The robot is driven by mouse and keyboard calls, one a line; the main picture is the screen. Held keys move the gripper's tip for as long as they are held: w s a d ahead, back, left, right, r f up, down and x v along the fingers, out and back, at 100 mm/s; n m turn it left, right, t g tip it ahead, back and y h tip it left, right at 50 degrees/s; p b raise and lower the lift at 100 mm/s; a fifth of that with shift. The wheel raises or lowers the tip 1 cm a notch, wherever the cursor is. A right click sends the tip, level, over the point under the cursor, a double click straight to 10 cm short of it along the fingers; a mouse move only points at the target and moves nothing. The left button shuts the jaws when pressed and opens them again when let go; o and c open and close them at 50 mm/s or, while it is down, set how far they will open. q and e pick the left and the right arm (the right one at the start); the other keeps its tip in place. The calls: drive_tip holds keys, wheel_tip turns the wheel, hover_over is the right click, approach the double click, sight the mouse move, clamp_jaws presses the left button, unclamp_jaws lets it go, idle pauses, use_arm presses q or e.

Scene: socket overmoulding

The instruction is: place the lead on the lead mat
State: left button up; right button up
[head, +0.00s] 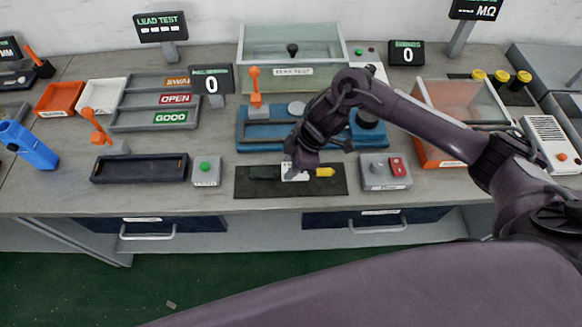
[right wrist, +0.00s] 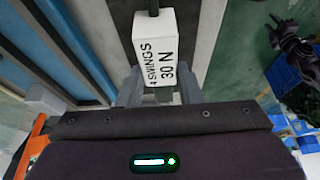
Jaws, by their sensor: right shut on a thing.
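My right gripper (head: 292,169) is over a dark mat (head: 320,189) at the front middle of the bench. It is shut on a white block (right wrist: 153,45) printed "4 SWINGS 30 N", with a dark cord or stem at its far end. In the head view the white block (head: 294,176) shows just below the gripper. A dark green piece (head: 263,172) lies to its left and a yellow piece (head: 325,172) to its right. I cannot tell whether these are parts of one lead, or whether the block touches the mat. My left gripper is not in view.
A blue fixture (head: 262,131) stands behind the mat. A grey box with a green button (head: 206,171) is to its left, and a grey box with a red switch (head: 385,171) to its right. A black tray (head: 138,168) lies farther left. The bench's front edge is close.

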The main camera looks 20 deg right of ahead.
drive_tip(key=shift+f, duration=1)
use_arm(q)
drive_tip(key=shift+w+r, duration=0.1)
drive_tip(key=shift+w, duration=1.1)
use_arm(e)
drive_tip(key=shift+f, duration=0.15)
drive_tip(key=o, duration=1.1)
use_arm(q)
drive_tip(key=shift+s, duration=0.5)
